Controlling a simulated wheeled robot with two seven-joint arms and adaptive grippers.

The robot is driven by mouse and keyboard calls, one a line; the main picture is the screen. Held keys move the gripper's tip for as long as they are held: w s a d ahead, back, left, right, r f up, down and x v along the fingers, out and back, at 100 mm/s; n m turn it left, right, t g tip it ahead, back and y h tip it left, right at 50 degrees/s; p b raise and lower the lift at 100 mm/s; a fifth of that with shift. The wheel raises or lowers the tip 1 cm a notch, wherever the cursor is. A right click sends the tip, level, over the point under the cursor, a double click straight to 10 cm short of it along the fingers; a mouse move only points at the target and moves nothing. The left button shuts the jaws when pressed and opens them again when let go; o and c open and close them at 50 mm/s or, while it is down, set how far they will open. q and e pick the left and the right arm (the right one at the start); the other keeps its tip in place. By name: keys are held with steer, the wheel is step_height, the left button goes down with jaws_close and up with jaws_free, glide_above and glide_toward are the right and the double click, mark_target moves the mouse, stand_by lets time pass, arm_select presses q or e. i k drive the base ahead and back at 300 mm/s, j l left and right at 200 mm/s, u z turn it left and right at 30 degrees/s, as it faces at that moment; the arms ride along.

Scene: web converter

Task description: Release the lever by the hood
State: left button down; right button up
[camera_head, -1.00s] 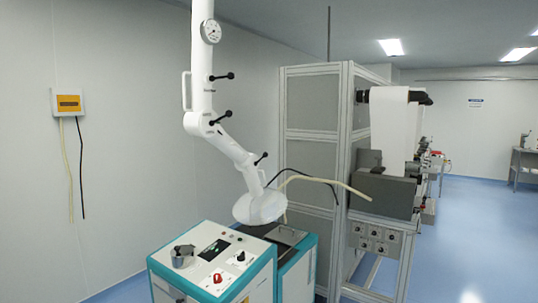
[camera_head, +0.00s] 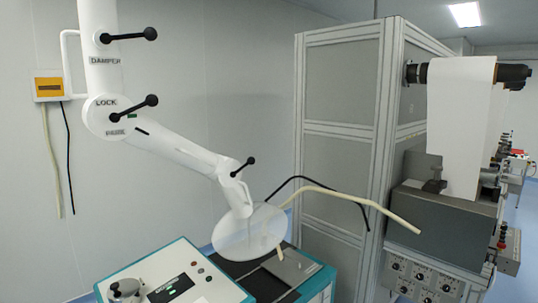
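The white extraction arm ends in a round pale hood (camera_head: 248,232) hanging over the teal-edged machine. A black lever (camera_head: 243,167) with a ball end sits on the joint just above the hood and points up to the right. Higher on the arm are a black lever by the LOCK label (camera_head: 133,107) and another black lever by the DAMPER label (camera_head: 128,36). Neither of my grippers shows in the head view.
A tall grey framed cabinet (camera_head: 340,110) stands behind. A roll machine (camera_head: 445,215) is at the right. A cream hose (camera_head: 350,200) and a black hose extend rightward.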

mark_target(251, 160)
steer(key=i+l, duration=0.3)
steer(key=i+l+u, duration=0.15)
steer(key=l, duration=0.25)
steer(key=i+l, duration=0.4)
steer(key=i+l+u, duration=0.15)
steer(key=l, duration=0.25)
steer(key=i, duration=0.1)
